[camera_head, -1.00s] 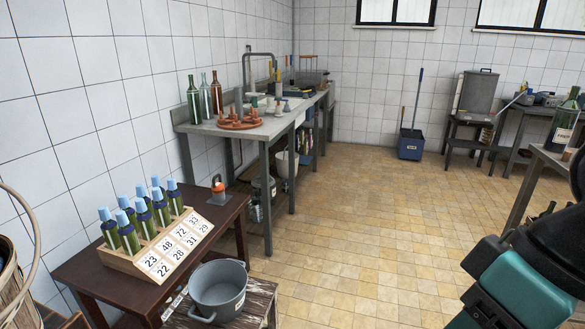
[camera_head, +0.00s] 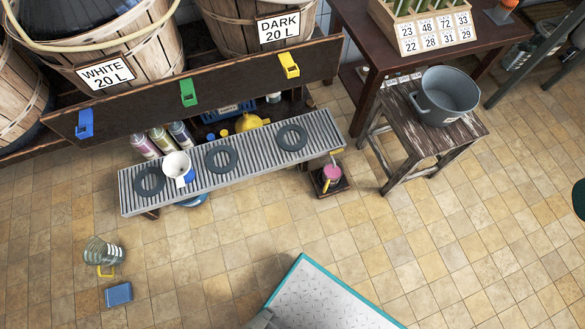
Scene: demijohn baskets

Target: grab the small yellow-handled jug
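A small clear jug (camera_head: 103,250) with a yellow handle (camera_head: 106,271) is on the tiled floor at the lower left. It looks tipped on its side, but I cannot be sure. A white jug with a blue handle (camera_head: 178,168) stands on the slatted metal rack (camera_head: 207,190) above and right of it. My gripper is not in view; only a dark piece, apparently of my arm, shows at the right edge.
A blue block-like object (camera_head: 118,294) lies just below the clear jug. A pink item (camera_head: 332,172) sits on a low dark stand by the rack's right end. A wooden stool (camera_head: 428,137) holds a grey pot (camera_head: 447,95). The floor between is clear.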

